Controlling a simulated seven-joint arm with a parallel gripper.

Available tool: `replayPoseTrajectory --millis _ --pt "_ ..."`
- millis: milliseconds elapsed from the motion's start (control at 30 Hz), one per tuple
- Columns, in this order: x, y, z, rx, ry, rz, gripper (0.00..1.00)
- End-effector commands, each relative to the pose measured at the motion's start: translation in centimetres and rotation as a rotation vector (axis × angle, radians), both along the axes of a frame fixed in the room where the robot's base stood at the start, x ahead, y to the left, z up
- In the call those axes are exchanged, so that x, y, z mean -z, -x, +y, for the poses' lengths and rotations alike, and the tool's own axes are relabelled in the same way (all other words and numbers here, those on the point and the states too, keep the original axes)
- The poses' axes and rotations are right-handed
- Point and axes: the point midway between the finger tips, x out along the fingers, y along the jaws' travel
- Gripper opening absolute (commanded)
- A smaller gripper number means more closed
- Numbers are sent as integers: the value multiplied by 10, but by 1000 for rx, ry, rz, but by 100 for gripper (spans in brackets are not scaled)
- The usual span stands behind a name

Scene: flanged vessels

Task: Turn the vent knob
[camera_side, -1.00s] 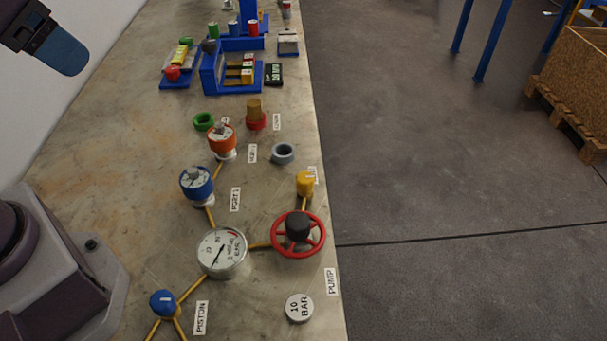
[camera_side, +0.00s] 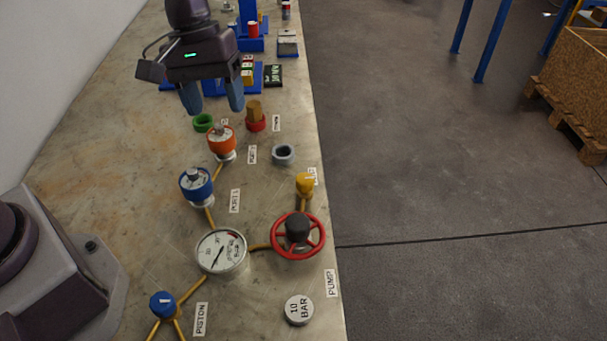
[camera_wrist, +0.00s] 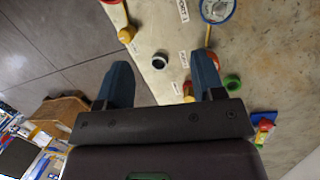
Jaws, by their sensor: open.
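A small yellow knob (camera_side: 305,185) stands near the right edge of the bench, joined by a yellow pipe to the red handwheel (camera_side: 298,236). The small label beside it is too small to read, so I cannot confirm it is the vent knob. A yellow knob also shows at the upper left of the wrist view (camera_wrist: 126,35). My gripper (camera_side: 213,110) is open and empty, pointing down above the bench, farther back and left of the yellow knob. It also shows in the wrist view (camera_wrist: 160,66), fingers apart. A blue knob (camera_side: 163,304) stands by the PISTON label.
A blue-topped vessel (camera_side: 196,186), an orange-topped vessel (camera_side: 221,141), and a pressure gauge (camera_side: 221,252) stand along the pipes. A grey ring (camera_side: 283,154), green ring (camera_side: 204,123) and brown peg in a red ring (camera_side: 255,116) are near my gripper. A 10 BAR disc (camera_side: 299,309) lies in front.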

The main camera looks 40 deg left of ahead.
Motion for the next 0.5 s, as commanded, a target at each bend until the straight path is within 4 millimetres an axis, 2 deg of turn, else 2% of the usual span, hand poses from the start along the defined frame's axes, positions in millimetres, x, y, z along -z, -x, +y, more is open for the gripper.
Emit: replayPoseTrajectory --millis 33,100,200,300,400,500 --pt "19 -14 -5 -85 9 48 62" --pt "40 -30 -12 -212 24 99 62" --pt "67 -52 -21 -401 40 161 62" --pt "84 -75 -29 -604 68 207 62" --pt "77 -95 -35 -770 112 218 62" --pt "71 -102 -38 -877 138 237 62"
